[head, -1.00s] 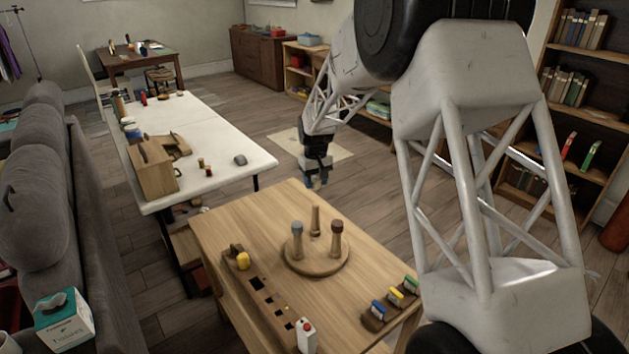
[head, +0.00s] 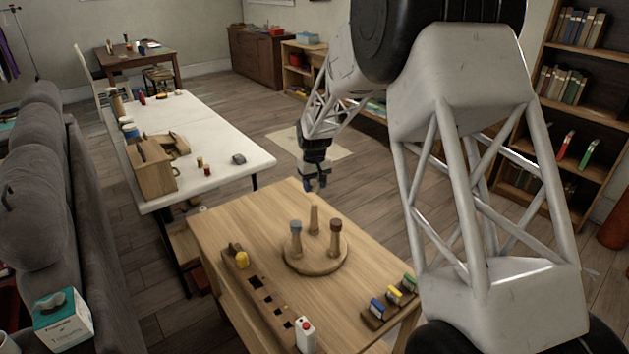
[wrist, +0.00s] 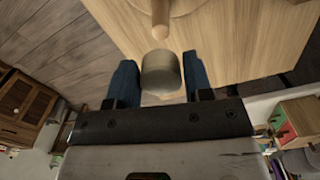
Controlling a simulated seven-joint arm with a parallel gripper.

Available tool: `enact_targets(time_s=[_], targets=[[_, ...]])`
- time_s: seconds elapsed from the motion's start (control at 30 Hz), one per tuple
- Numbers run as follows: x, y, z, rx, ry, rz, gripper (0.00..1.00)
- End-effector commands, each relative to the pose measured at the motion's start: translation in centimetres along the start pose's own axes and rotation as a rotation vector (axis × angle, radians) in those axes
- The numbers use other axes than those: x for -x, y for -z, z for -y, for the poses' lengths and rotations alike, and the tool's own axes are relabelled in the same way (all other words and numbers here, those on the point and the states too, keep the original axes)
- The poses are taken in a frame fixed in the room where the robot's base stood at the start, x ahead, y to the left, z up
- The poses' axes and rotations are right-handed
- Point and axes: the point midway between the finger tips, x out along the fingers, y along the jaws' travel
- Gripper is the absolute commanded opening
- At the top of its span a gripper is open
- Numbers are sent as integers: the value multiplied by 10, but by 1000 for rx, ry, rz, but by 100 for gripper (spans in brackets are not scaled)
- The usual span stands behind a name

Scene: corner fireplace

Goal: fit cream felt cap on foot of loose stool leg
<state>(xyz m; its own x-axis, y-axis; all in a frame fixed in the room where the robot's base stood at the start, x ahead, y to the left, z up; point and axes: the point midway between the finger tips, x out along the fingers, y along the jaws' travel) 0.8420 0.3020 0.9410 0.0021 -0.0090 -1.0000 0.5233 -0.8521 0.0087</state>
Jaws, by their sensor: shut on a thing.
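An upturned round stool (head: 318,267) lies on the wooden table with three legs pointing up. One leg (head: 296,245) has a blue-grey top, another (head: 335,246) a dark brown top. The far leg (head: 314,217) has a bare wooden tip. My gripper (head: 315,187) hangs just above and beyond this bare leg. In the wrist view its blue fingers (wrist: 161,82) are shut on the cream felt cap (wrist: 161,74), a short cylinder. The bare leg (wrist: 160,22) ends close to the cap there; I cannot tell whether they touch.
A small rack (head: 376,321) with coloured items is at right, a white-and-red bottle (head: 305,335) in front. A white table (head: 215,150) stands behind.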

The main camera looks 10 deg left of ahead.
Motion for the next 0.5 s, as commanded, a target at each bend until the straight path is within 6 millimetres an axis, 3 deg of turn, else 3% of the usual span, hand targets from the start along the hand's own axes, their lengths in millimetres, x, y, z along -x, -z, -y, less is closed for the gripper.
enact_targets(time_s=[0.5], targets=[[-35, 0, 0, 0, 0, 1, 28]])
